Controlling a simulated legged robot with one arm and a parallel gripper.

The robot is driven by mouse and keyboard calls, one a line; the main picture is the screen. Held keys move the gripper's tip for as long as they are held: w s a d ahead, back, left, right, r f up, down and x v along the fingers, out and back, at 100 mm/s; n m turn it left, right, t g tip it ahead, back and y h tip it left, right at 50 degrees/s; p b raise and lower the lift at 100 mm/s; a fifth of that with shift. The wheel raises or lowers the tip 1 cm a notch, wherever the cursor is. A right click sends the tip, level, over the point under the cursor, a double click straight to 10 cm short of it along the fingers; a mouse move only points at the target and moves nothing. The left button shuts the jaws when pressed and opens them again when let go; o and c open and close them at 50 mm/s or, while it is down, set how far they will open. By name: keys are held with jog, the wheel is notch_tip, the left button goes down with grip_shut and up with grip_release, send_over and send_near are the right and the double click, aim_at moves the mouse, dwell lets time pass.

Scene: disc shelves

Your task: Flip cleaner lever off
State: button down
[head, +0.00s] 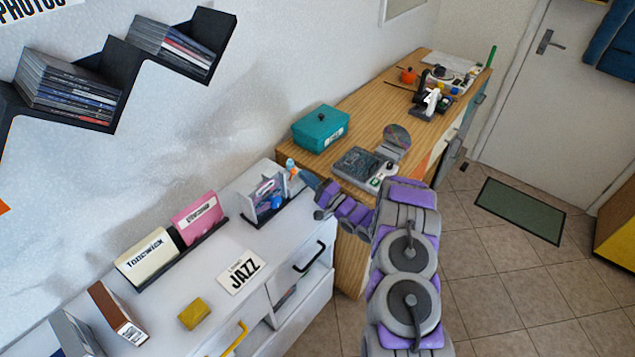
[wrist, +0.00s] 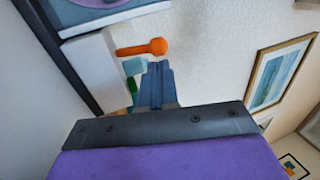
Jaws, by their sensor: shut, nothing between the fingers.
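A grey-white upright device (head: 243,205) stands at the right end of the white cabinet top, with a disc and a blue round part in it. I take it to be the cleaner. In the wrist view an orange lever with a round end (wrist: 143,48) sticks out from the device's white side (wrist: 98,75). A teal block (wrist: 134,66) and a green part lie just below the lever. My gripper (wrist: 158,72) is shut and empty, its tips close below the lever and teal block; I cannot tell whether they touch. My gripper (head: 305,178) is beside the device's right side in the head view.
Pink (head: 197,217) and cream (head: 147,257) disc cases stand left of the device. A JAZZ card (head: 241,272) and yellow block (head: 194,314) lie in front. A wooden desk (head: 352,112) with a teal box (head: 320,128) stands behind. Floor at right is mostly clear.

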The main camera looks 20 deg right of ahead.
jog(key=shift+a, duration=0.2)
jog(key=shift+r, duration=0.1)
jog(key=shift+r, duration=0.1)
